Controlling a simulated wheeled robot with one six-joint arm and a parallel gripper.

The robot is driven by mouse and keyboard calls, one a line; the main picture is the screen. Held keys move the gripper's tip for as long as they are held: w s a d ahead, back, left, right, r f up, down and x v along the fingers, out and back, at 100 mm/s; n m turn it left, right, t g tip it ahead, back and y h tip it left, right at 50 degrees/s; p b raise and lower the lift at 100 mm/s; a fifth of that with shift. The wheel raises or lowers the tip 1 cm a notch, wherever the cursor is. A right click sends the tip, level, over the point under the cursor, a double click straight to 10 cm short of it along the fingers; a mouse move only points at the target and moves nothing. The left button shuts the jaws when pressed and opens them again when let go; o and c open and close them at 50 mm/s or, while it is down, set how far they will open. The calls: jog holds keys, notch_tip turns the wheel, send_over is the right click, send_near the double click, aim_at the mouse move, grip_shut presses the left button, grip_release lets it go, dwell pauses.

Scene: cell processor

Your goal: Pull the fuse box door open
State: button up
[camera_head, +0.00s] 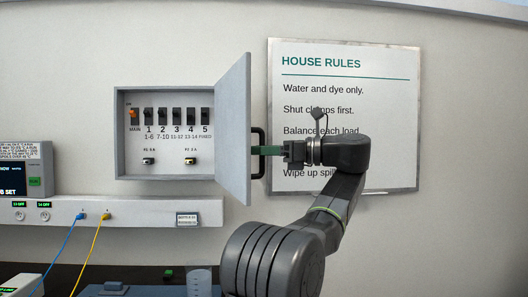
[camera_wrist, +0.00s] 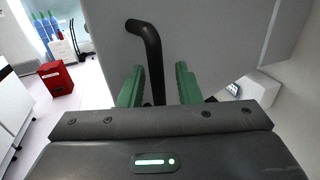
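The fuse box (camera_head: 166,96) is a grey wall box, and its door (camera_head: 234,130) stands swung wide open on the right side. A black bar handle (camera_head: 259,134) is on the door's outer face. My gripper (camera_head: 264,150) reaches in from the right, with its green fingertips at the handle. In the wrist view, the handle (camera_wrist: 153,50) runs between the two green fingers (camera_wrist: 158,88), with a gap showing beside it, so the fingers are around it and look open. The handle's lower part is hidden behind the gripper body.
Inside the box are an orange main switch (camera_head: 133,115) and several black switches. A house rules sign (camera_head: 345,75) hangs behind my arm. A wall ledge with cables (camera_head: 100,212) runs below the box. A red bin (camera_wrist: 57,78) stands on the floor at left.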

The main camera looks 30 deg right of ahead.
jog(key=v, duration=1.3)
jog(key=shift+s+d, duration=0.2)
jog(key=shift+d, duration=0.15)
jog(key=shift+w+a, duration=0.1)
dwell(0.4)
jog(key=x, duration=1.3)
jog(key=shift+w+a, duration=0.15)
jog(key=shift+a, duration=0.05)
